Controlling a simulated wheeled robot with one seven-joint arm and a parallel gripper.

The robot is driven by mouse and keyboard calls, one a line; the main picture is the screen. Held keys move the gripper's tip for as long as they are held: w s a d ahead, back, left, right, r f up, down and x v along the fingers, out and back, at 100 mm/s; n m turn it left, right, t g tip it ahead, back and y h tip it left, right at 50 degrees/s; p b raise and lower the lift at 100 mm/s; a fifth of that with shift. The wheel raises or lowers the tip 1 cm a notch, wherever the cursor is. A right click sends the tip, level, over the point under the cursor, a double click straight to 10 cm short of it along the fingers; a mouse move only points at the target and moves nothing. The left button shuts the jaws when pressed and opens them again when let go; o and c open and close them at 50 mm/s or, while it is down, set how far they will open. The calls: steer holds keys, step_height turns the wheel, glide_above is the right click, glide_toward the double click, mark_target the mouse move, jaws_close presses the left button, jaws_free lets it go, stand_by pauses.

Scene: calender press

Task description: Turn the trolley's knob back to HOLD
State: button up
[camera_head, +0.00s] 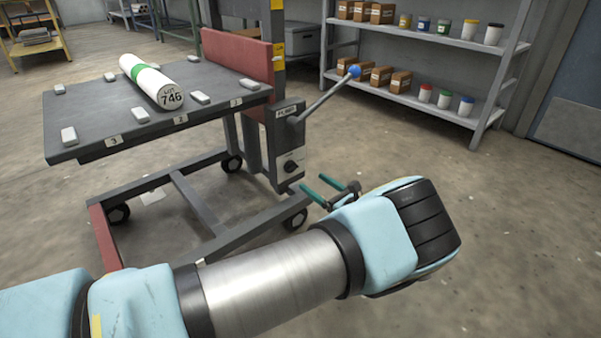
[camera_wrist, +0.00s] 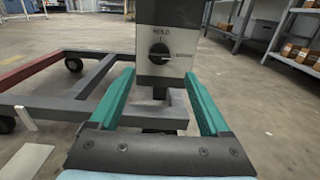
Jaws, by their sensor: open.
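The trolley's knob (camera_head: 290,166) is a dark round dial on a light plate, low on the grey control box (camera_head: 283,125) on the trolley's column. In the wrist view the knob (camera_wrist: 159,54) is near the top centre, with HOLD printed above it and a second, hard-to-read label to its right. I cannot tell for certain which label it points to. My gripper (camera_head: 312,184) has green fingers, apart and empty, just below and right of the box. In the wrist view the fingers (camera_wrist: 157,80) flank the knob's plate from below, with a gap to the knob.
A pump lever (camera_head: 325,96) with a blue ball sticks out from the box to the upper right. The trolley table (camera_head: 110,95) bears a white roll (camera_head: 152,80) marked LOT 746. Trolley legs and casters lie low left. A shelf (camera_head: 425,90) stands behind; floor on the right is clear.

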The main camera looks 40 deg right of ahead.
mark_target(294, 169)
steer(key=w+b, duration=0.1)
steer(key=w, duration=0.3)
steer(key=w+b, duration=0.1)
steer(key=w, duration=0.3)
steer(key=shift+d, duration=0.2)
steer(key=shift+s, duration=0.1)
jaws_close()
